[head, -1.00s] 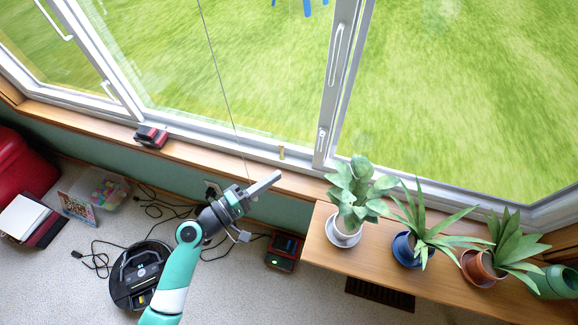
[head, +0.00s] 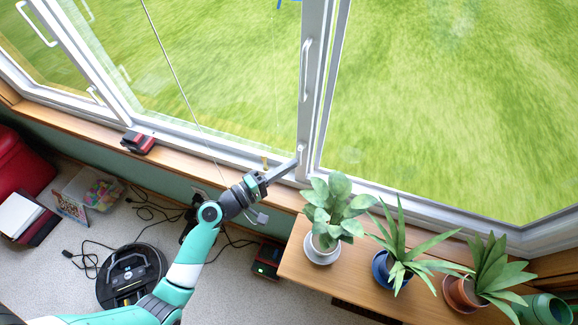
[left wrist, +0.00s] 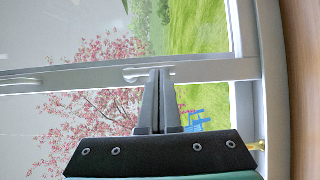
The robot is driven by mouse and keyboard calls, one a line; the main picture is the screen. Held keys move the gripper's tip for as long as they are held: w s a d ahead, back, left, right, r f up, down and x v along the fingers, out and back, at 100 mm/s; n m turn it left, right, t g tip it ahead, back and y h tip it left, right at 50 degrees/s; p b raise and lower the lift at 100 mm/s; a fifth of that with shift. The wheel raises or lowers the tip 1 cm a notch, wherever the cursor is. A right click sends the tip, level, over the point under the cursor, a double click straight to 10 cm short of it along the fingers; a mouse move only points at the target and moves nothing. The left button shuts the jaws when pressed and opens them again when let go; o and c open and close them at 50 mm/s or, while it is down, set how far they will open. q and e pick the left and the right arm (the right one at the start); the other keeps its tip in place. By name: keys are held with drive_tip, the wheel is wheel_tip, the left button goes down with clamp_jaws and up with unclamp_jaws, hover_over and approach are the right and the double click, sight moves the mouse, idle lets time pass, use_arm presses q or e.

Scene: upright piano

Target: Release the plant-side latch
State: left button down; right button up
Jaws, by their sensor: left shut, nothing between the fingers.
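The plant-side latch (head: 300,153) is a small pale fitting low on the white window post beside the plants. It also shows in the left wrist view as a light lever (left wrist: 131,74) on the frame. My left gripper (head: 298,160) is shut and empty, with its fingertips right at the latch. In the left wrist view the shut fingertips (left wrist: 160,73) overlap one end of the latch; I cannot tell whether they touch it. The fingers hide part of it. A longer white window handle (head: 305,69) is higher on the same post. My right gripper is not in view.
Potted plants, the nearest a broad-leaved one (head: 335,208), stand on a wooden shelf (head: 300,262) right of my arm. A red and black object (head: 138,142) sits on the sill. A brass-coloured piece (left wrist: 257,146) is at the frame's lower edge. A robot vacuum (head: 132,274) and cables lie on the floor.

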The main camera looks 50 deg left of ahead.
use_arm(q)
drive_tip(key=shift+w+d+f+n+b, duration=0.1)
drive_tip(key=shift+d+n+b, duration=0.15)
drive_tip(key=shift+b, duration=0.45)
drive_tip(key=shift+t, duration=0.3)
